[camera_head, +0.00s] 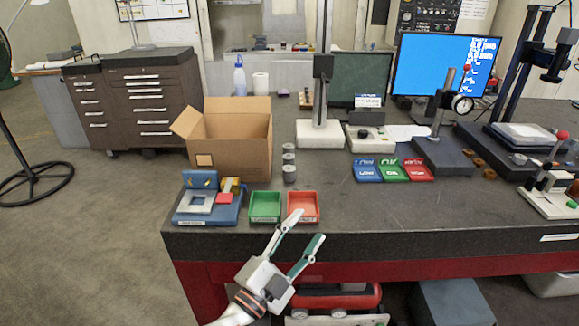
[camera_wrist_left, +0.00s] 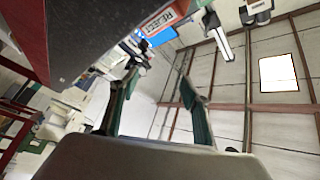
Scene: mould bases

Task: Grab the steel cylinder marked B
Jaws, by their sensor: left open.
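Three short steel cylinders stand in a row on the dark bench, just right of the cardboard box: the far one (camera_head: 289,148), the middle one (camera_head: 289,159) and the near one (camera_head: 290,174). Their marks are too small to read, so I cannot tell which is B. My left gripper (camera_head: 309,227) is open and empty at the bench's front edge, in front of the red tray and short of the cylinders. Its spread fingers also show in the left wrist view (camera_wrist_left: 160,80), where no cylinder can be made out. My right gripper is not in view.
A green tray (camera_head: 265,206) and a red tray (camera_head: 303,206) lie between gripper and cylinders. A blue fixture (camera_head: 209,203) is left of them. The open cardboard box (camera_head: 230,145) and a white-based stand (camera_head: 320,134) flank the cylinders.

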